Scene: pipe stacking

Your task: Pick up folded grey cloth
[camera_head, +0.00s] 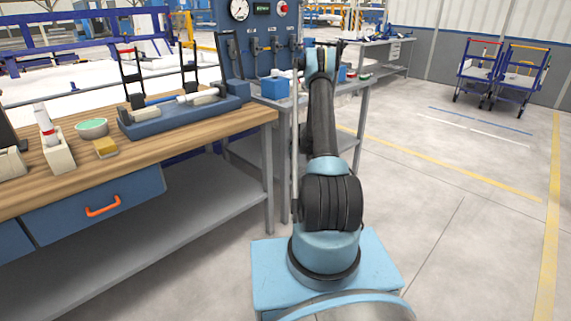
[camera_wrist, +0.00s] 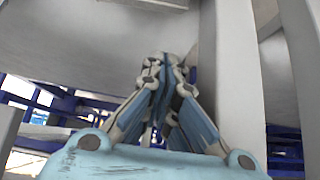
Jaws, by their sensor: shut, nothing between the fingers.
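I cannot make out a folded grey cloth in either view. In the wrist view my gripper (camera_wrist: 160,75) is shut, its light blue fingers drawn together with nothing visible between them. Pale grey surfaces lie close beyond the fingertips, with a wide upright grey post just to their right. In the head view my arm stands upright to the right of the wooden workbench (camera_head: 235,124). My gripper cannot be clearly picked out there, near the top of the arm.
A gauge panel (camera_head: 262,30) stands behind. Two carts (camera_head: 515,75) stand at the far right. The right floor is clear.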

